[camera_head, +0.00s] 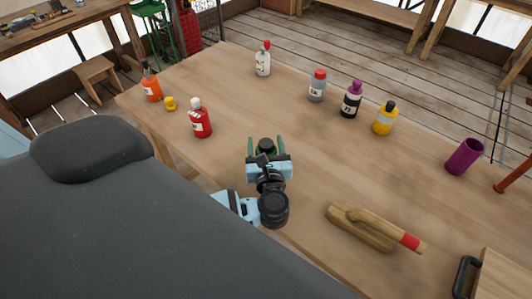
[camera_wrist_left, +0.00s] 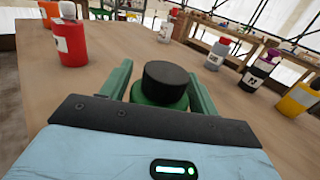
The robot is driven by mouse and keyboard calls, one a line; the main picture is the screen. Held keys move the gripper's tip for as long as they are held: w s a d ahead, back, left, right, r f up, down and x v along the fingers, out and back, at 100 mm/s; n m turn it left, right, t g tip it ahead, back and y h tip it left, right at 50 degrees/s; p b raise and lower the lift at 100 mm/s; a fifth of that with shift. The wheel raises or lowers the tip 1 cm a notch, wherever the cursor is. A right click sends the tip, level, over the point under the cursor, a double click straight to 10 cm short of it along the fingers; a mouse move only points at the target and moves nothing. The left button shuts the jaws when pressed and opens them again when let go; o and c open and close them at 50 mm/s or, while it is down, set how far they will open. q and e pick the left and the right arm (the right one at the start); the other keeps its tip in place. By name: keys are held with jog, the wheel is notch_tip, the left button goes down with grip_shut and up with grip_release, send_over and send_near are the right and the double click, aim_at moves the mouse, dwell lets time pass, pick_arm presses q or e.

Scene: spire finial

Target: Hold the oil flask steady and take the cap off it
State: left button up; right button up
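A dark green flask with a wide black cap (camera_wrist_left: 166,84) stands between the two green fingers of my left gripper (camera_head: 267,149). The cap is on the flask and sits above the fingers. In the left wrist view the fingers lie close along both sides of the green body (camera_wrist_left: 160,99), with little or no gap showing. The lower part of the flask is hidden behind the gripper. In the head view mostly the black cap (camera_head: 267,144) shows. My right gripper is in neither view.
A red bottle (camera_head: 201,122) stands left of my left gripper on the wooden table (camera_head: 310,150). Orange, white, grey, black and yellow bottles stand farther off. A wooden float-like tool (camera_head: 362,226) lies to the right, and a purple cup (camera_head: 464,157) stands beyond it.

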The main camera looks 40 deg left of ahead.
pick_arm(q)
jog(key=c, duration=0.7)
jog(key=shift+r, duration=0.1)
jog(key=shift+r, duration=0.55)
notch_tip(320, 180, up, 2)
jog(key=shift+r, duration=0.1)
jog(key=s+d+r+b, duration=0.1)
jog(key=s+d, duration=0.3)
jog(key=s, duration=1.1)
jog(key=shift+s+r+b, duration=0.25)
jog(key=shift+s+b, duration=0.05)
jog(key=shift+b, duration=0.6)
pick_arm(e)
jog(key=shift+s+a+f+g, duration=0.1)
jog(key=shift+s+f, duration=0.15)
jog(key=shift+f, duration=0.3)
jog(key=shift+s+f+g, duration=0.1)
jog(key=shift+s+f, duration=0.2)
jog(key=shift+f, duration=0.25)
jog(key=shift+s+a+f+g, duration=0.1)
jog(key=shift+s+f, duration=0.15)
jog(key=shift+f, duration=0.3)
